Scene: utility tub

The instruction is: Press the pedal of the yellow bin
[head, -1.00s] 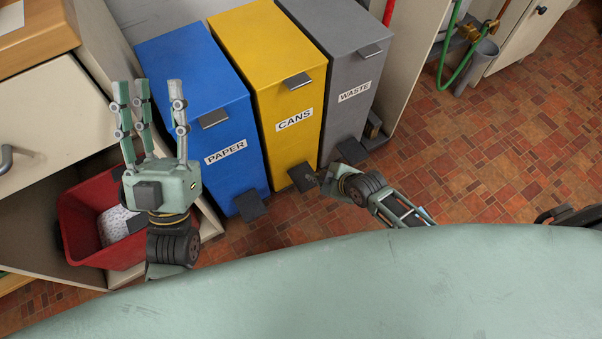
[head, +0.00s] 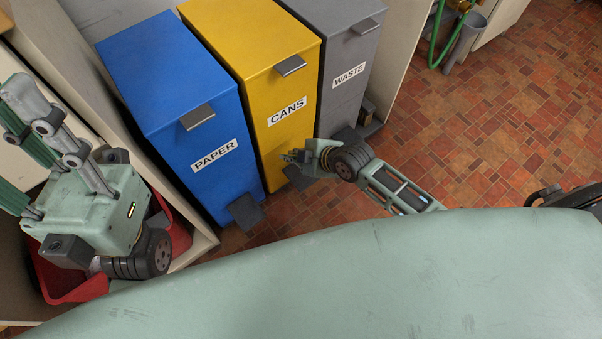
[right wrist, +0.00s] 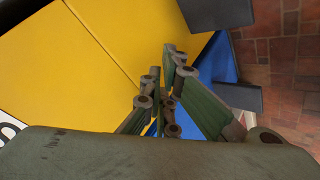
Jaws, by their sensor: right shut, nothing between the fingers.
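The yellow bin (head: 255,60), labelled CANS, stands between two other bins in the head view. Its dark pedal (head: 298,178) sticks out at the foot of its front, partly hidden by my right gripper. My right gripper (head: 289,157) is shut and empty, its tips close to the bin's lower front, appearing above the pedal. In the right wrist view its fingers (right wrist: 168,75) lie in front of the yellow front (right wrist: 90,60), and a dark plate, seemingly the yellow bin's pedal (right wrist: 216,12), shows at the top. My left gripper (head: 18,135) is open and empty at the left.
The blue PAPER bin (head: 160,75) with its pedal (head: 246,211) stands to the left, the grey WASTE bin (head: 340,50) to the right. A red crate (head: 65,285) sits low at the left in a cabinet. The tiled floor (head: 480,130) is free at the right.

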